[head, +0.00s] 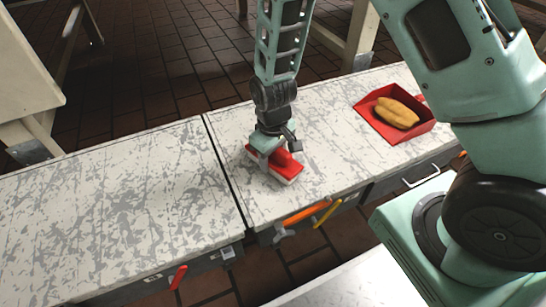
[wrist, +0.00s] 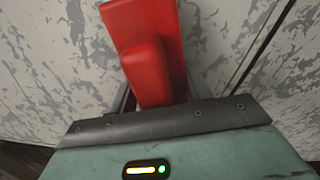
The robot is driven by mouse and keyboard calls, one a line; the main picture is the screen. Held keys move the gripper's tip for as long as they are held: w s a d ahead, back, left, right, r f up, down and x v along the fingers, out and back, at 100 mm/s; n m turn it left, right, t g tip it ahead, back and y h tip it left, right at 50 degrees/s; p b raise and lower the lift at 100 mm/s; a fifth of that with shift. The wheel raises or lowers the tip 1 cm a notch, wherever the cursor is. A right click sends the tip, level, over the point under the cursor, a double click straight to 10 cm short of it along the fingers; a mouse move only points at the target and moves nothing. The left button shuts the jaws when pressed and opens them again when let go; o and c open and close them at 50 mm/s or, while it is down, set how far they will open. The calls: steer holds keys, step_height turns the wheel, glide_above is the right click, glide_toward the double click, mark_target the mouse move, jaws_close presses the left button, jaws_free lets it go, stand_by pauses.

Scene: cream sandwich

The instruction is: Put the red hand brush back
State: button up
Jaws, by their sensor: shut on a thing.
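The red hand brush (head: 287,167) is at the worktop (head: 230,200), near the gap between two worktop sections. It has a red body and a pale bristle edge below. My gripper (head: 274,150) is above it and shut on it. In the wrist view the red brush (wrist: 150,50) runs up from between the jaws, and the fingertips are mostly hidden. I cannot tell whether the bristles touch the worktop.
Orange (head: 305,213) and yellow (head: 327,213) handles stick out at the front edge, with a red one (head: 178,277) further left. The left worktop is clear.

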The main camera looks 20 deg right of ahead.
steer(key=shift+f, duration=0.2)
steer(key=o, duration=1.3)
step_height(320, 180, up, 12)
steer(key=p, duration=0.7)
steer(key=shift+r, duration=0.15)
steer(key=s+a+r+n, duration=0.1)
steer(key=s+a+r, duration=0.2)
steer(key=s+r, duration=0.5)
steer(key=s+a+r+n, duration=0.2)
steer(key=s+r, duration=0.6)
steer(key=s, duration=0.4)
steer(key=shift+a+r+y, duration=0.2)
steer(key=shift+a+y, duration=0.1)
steer(key=shift+a, duration=0.3)
